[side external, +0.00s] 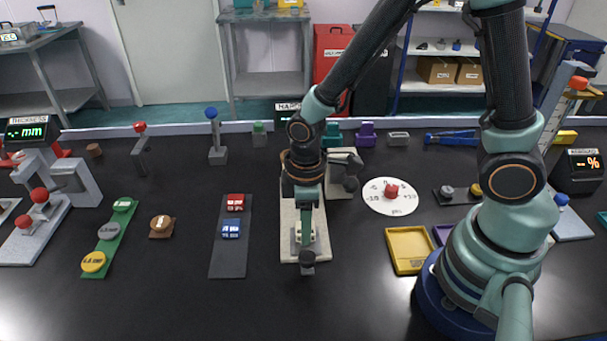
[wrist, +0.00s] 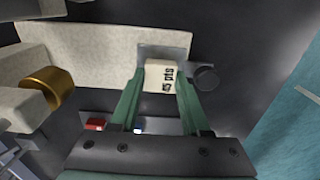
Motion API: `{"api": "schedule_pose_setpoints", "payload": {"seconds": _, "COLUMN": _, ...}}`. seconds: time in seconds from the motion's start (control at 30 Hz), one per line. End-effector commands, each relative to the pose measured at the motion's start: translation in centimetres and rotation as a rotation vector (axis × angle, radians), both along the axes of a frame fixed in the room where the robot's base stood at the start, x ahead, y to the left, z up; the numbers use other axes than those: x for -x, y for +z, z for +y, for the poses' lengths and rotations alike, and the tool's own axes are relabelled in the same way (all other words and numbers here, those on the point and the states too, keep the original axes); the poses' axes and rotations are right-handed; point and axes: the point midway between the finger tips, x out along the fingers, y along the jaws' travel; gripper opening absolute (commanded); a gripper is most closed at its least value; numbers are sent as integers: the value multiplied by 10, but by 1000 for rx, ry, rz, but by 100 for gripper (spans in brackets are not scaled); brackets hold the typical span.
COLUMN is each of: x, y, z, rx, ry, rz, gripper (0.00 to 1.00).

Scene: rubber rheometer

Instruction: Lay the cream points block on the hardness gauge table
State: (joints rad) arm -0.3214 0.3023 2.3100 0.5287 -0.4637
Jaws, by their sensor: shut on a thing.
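The cream points block (wrist: 160,76), marked "45 pts", is between the two green fingers of my gripper (wrist: 163,84) in the wrist view. My gripper is shut on it. In the side view, my gripper (side external: 307,236) points down over the front part of the hardness gauge's pale base (side external: 288,215). There the block is mostly hidden by the fingers. In the wrist view, a grey table plate (wrist: 180,51) on the gauge base (wrist: 95,45) shows just behind the block. I cannot tell whether the block touches it.
A brass ring (wrist: 47,90) on the gauge head is left in the wrist view. A dark knob (wrist: 207,78) is close right of the block. A dark strip (side external: 229,262) with red and blue blocks lies left of the gauge; a yellow tray (side external: 409,268) lies right. Bench front is clear.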

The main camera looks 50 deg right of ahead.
Motion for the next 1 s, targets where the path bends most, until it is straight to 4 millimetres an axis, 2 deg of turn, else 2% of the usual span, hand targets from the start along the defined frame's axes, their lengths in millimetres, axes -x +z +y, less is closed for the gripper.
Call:
{"api": "schedule_pose_setpoints", "payload": {"seconds": 0.4, "x": 0, "y": -5, "z": 0, "rx": 0, "ry": 0, "rz": 1, "gripper": 0}}
{"api": "schedule_pose_setpoints", "payload": {"seconds": 0.43, "x": 0, "y": -5, "z": 0, "rx": 0, "ry": 0, "rz": 0, "gripper": 54}}
{"api": "schedule_pose_setpoints", "payload": {"seconds": 0.5, "x": 0, "y": -4, "z": 0, "rx": 0, "ry": 0, "rz": 0, "gripper": 76}}
{"api": "schedule_pose_setpoints", "payload": {"seconds": 0.83, "x": 0, "y": -3, "z": 0, "rx": -1, "ry": 0, "rz": -1, "gripper": 76}}
{"api": "schedule_pose_setpoints", "payload": {"seconds": 1.0, "x": -1, "y": 8, "z": 0, "rx": -1, "ry": 0, "rz": -4, "gripper": 76}}
